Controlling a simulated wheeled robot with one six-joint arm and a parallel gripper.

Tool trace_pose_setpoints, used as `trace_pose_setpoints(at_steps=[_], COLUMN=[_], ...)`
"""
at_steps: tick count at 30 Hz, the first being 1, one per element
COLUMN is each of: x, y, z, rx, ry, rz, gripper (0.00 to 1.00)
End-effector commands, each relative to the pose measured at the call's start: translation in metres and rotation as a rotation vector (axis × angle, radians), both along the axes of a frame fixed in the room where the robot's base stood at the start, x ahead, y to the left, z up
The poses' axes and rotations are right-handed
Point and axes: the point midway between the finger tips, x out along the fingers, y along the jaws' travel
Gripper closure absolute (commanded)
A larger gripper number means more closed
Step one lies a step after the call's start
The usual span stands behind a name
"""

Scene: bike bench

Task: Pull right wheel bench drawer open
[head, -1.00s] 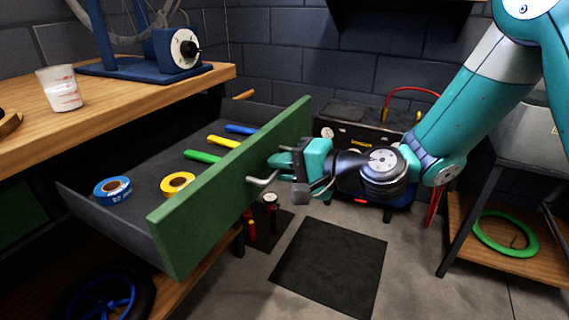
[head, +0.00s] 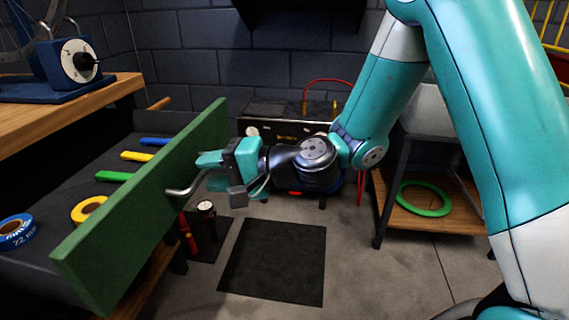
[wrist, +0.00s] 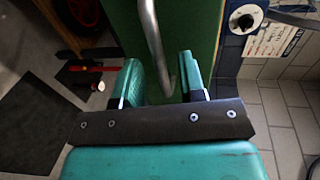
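The drawer stands pulled out from the wooden bench, its green front (head: 150,205) well clear of the bench edge. Its bent metal handle (head: 183,190) sticks out from the front, and also shows in the wrist view (wrist: 152,40). My gripper (head: 207,170) is at the handle, outside the drawer front. In the wrist view the two teal fingers (wrist: 163,78) are apart, with the lower end of the handle between them and visible gaps beside it. The hidden inner finger faces leave contact unclear.
The drawer holds blue tape (head: 15,232), yellow tape (head: 88,209) and several coloured-handled tools. A bench (head: 70,112) with a blue stand is at left. A dark mat (head: 272,262) lies on the floor. A shelf with a green ring (head: 424,198) stands at right.

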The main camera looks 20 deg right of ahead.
Motion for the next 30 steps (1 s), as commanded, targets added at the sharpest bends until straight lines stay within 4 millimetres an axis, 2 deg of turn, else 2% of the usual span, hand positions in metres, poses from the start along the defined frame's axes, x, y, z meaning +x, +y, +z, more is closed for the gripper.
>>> trace_pose_setpoints(at_steps=[7, 14, 22, 30], x=[-0.030, -0.047, -0.065, -0.074], y=[-0.055, -0.081, -0.113, -0.126], z=[0.013, 0.011, 0.024, 0.030], rx=[0.002, -0.001, 0.001, 0.001], ry=[0.004, -0.008, -0.003, 0.001], rz=[-0.009, -0.003, -0.004, 0.001], gripper=[0.63, 0.63, 0.63, 0.63])
